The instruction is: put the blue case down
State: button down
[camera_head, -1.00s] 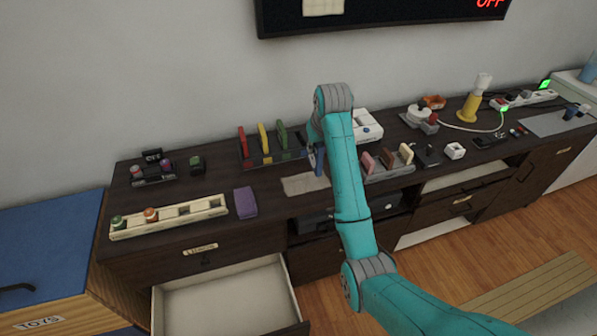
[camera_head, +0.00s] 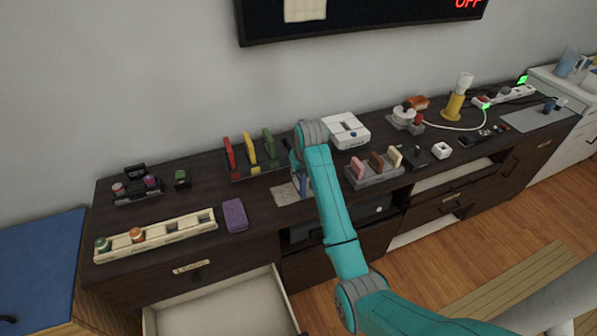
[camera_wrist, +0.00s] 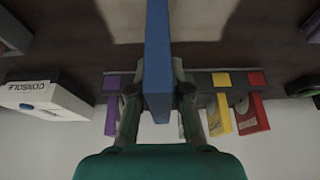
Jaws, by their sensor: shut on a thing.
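The blue case (camera_head: 304,185) stands upright in my gripper, over or on the right part of a pale mat (camera_head: 283,197) on the dark cabinet top. Whether its lower edge touches the mat I cannot tell. In the wrist view the blue case (camera_wrist: 157,60) runs upright between the fingers of my gripper (camera_wrist: 160,98), which is shut on it. The pale mat (camera_wrist: 198,18) shows on both sides of the case there. My arm hides part of the gripper in the head view.
A rack with red (camera_head: 229,153), yellow (camera_head: 249,149) and green (camera_head: 268,143) cases stands behind the mat. A white console (camera_head: 347,131) and a holder with pink, brown and cream pieces (camera_head: 374,172) are to the right. A purple box (camera_head: 235,215) lies left; an open drawer (camera_head: 225,310) juts out below.

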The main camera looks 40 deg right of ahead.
jog(key=shift+f, duration=0.25)
jog(key=c, duration=1.1)
grip_release()
